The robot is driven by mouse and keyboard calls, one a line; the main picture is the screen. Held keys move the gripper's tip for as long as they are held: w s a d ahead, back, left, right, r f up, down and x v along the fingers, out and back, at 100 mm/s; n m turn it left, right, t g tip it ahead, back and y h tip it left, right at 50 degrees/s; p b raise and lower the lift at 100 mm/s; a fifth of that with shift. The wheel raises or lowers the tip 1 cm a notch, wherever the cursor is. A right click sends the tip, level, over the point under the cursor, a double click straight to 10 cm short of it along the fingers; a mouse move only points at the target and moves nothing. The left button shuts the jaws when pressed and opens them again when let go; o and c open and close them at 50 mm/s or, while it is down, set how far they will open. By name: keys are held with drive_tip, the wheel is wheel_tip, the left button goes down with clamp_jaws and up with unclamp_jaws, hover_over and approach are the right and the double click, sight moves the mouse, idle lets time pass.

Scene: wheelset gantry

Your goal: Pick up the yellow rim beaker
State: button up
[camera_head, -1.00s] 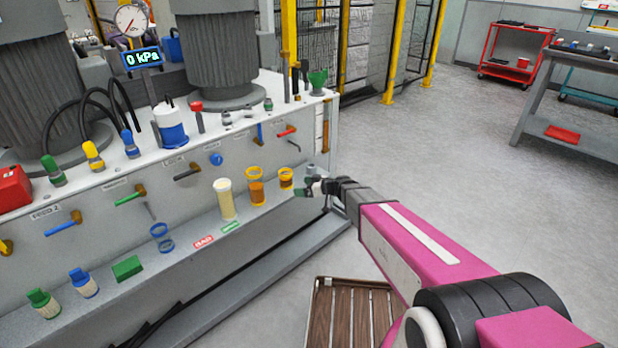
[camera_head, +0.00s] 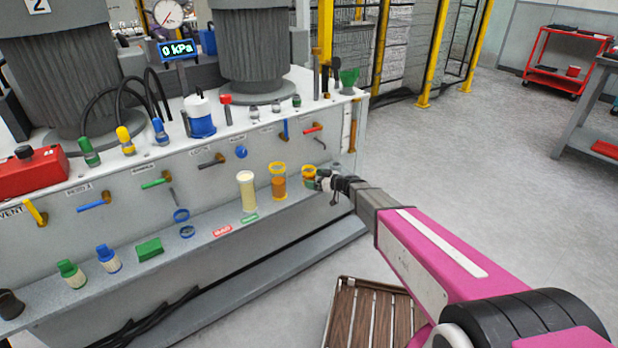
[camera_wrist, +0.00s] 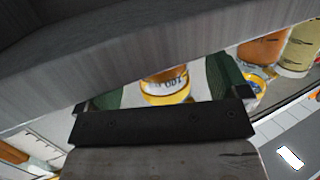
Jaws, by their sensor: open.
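A small yellow-rimmed beaker (camera_head: 308,172) with amber contents stands on the ledge at the right end of the row. My gripper (camera_head: 322,182) is at its right side and partly covers it in the head view. In the wrist view a yellow-rimmed beaker (camera_wrist: 165,88) with dark lettering shows between the green fingers of my gripper (camera_wrist: 163,92). The fingers are apart, one on each side, and I see no grip on it. Contact cannot be told. A taller yellow-rimmed beaker (camera_head: 279,183) with orange contents stands just left in the head view.
A pale cream cylinder (camera_head: 247,192) and a blue-rimmed beaker (camera_head: 184,224) stand further left on the ledge (camera_head: 205,250). The panel with coloured levers (camera_head: 157,180) rises behind. A slatted wooden platform (camera_head: 370,320) lies below. The floor to the right is open.

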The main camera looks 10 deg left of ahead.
sight(309, 177)
drive_tip(key=x, duration=0.3)
drive_tip(key=shift+w+a, duration=0.15)
drive_tip(key=shift+a, duration=0.1)
drive_tip(key=c, duration=1.1)
drive_tip(key=shift+o, duration=0.2)
